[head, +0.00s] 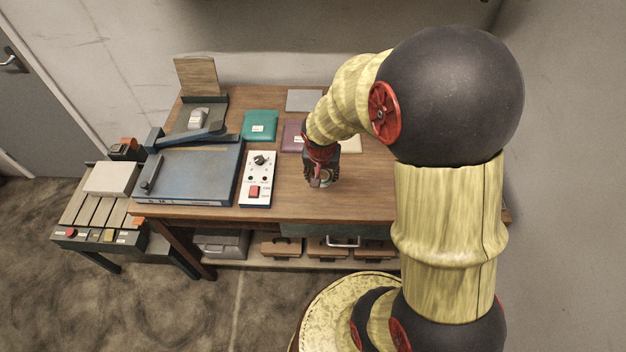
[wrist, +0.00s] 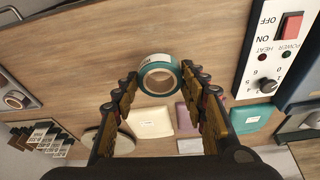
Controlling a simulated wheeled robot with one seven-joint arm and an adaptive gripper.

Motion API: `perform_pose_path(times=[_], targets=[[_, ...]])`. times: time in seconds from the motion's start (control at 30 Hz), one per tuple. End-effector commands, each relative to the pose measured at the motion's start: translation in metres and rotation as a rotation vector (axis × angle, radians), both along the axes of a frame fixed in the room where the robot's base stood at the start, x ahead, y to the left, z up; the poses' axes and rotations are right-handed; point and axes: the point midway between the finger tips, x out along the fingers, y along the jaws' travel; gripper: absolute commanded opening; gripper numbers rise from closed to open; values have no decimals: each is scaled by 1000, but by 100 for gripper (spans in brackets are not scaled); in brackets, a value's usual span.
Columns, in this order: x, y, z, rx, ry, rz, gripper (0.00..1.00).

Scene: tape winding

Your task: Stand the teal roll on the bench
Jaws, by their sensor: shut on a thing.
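The teal roll (wrist: 170,65) is a short tape ring with a pale core and a white label on its rim. In the wrist view it sits between the fingertips of my gripper (wrist: 159,80), which is shut on it. In the head view my gripper (head: 321,178) points down over the front middle of the wooden bench (head: 370,190), and the roll is mostly hidden by the fingers. I cannot tell whether the roll touches the bench.
Left of my gripper stands a white control box (head: 258,180) with a red switch, beside a large blue machine (head: 190,170). Behind lie a teal pouch (head: 260,125), a purple pouch (head: 292,137) and a grey pad (head: 304,100). Bare wood shows right of my gripper.

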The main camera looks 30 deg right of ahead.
Motion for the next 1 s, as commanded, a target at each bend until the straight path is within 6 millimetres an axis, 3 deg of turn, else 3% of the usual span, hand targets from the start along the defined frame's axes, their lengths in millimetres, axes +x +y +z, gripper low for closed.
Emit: perform_pose_path(times=[0.1,0.3,0.53,0.7,1.0], targets=[[16,2,-27,1,5,1,27],[36,3,-48,0,2,1,27],[45,4,-59,0,3,-1,27],[44,4,-85,0,5,0,27],[45,4,-88,1,1,-1,27]])
